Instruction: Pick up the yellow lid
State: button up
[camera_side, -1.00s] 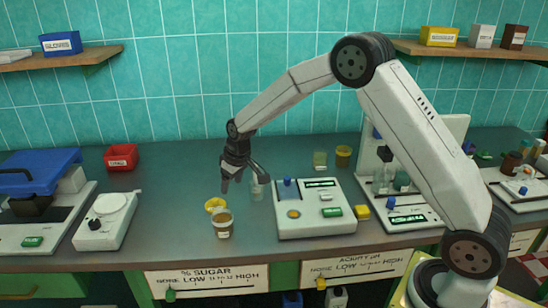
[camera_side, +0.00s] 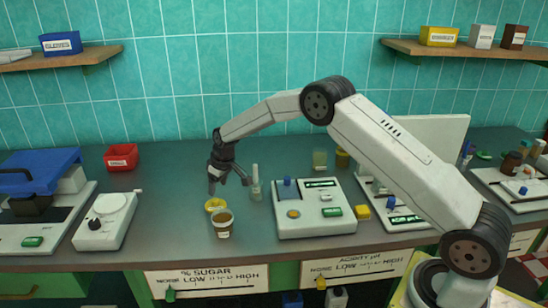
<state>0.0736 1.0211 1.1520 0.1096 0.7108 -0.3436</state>
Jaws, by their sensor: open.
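The yellow lid (camera_side: 214,204) lies on the dark counter, just behind and left of an open cup of brown contents (camera_side: 223,224). My gripper (camera_side: 229,186) is open and empty, pointing down above and slightly behind the lid. Its left finger is above the lid, and its right finger is off to the right, near a small clear bottle (camera_side: 256,184). The gap between fingers and lid is hard to judge from this view.
A white device with a blue knob (camera_side: 308,208) stands right of the cup. A white scale-like device (camera_side: 107,220) stands to the left, and a red bin (camera_side: 121,157) is behind it. The counter (camera_side: 165,190) between them is mostly clear.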

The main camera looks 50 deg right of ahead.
aim_at(215, 200)
jog(key=shift+w+f, duration=0.15)
jog(key=shift+f, duration=0.5)
jog(key=shift+x, duration=2.6)
jog(key=shift+w, duration=0.1)
grip_shut()
